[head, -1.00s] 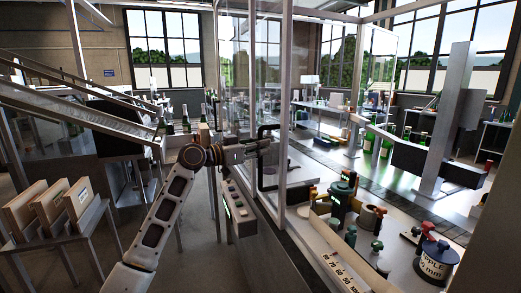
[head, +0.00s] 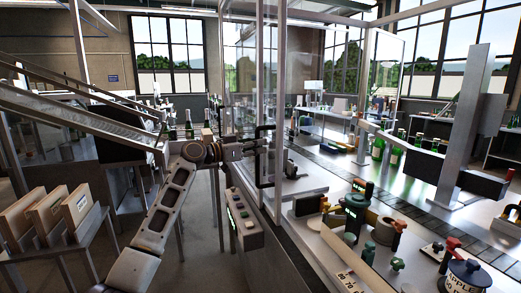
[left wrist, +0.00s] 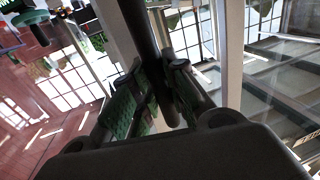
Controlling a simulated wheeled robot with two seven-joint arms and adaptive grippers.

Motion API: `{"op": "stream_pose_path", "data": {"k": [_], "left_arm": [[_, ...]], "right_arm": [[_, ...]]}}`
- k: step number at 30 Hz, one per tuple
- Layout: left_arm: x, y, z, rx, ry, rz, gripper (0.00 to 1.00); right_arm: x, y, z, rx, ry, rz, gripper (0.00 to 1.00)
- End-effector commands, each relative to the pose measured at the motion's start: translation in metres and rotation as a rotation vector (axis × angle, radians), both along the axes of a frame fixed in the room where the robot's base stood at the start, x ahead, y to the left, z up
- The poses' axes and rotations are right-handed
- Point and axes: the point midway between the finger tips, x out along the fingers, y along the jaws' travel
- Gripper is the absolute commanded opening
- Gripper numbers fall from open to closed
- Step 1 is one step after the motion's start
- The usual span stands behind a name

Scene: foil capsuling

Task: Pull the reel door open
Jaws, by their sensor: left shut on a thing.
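The reel door (head: 243,80) is a tall clear panel in a pale metal frame at the middle of the head view. Its black bar handle (head: 264,172) stands upright on the panel. My left gripper (head: 259,146) reaches it from the left and is shut on the handle's upright bar. In the left wrist view, the fingers with green pads (left wrist: 160,92) close around the dark handle bar (left wrist: 140,28). The exact finger contact is partly hidden. My right gripper is in neither view.
A button panel (head: 243,215) is on the machine front below the door. A rack of wooden boxes (head: 48,212) stands at the left. Floor shows between the rack and the machine.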

Motion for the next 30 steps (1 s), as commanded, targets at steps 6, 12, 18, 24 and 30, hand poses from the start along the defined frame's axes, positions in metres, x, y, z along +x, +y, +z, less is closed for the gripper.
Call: {"op": "stream_pose_path", "data": {"k": [6,12,18,24,30], "left_arm": [[0.021,0.008,0.003,-0.002,-0.001,0.003,0.00],[0.034,0.012,0.002,-0.001,-0.002,0.002,0.00],[0.040,0.014,0.002,-0.004,-0.003,0.000,0.00],[0.041,0.014,0.002,-0.004,-0.002,-0.001,0.00],[0.041,0.014,0.002,-0.004,-0.002,-0.001,0.00]], "right_arm": [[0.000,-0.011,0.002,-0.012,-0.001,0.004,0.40],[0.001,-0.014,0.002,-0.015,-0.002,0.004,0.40],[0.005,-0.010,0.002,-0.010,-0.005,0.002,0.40],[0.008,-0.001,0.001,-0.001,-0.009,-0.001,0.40],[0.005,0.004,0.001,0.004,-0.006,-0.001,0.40]]}}
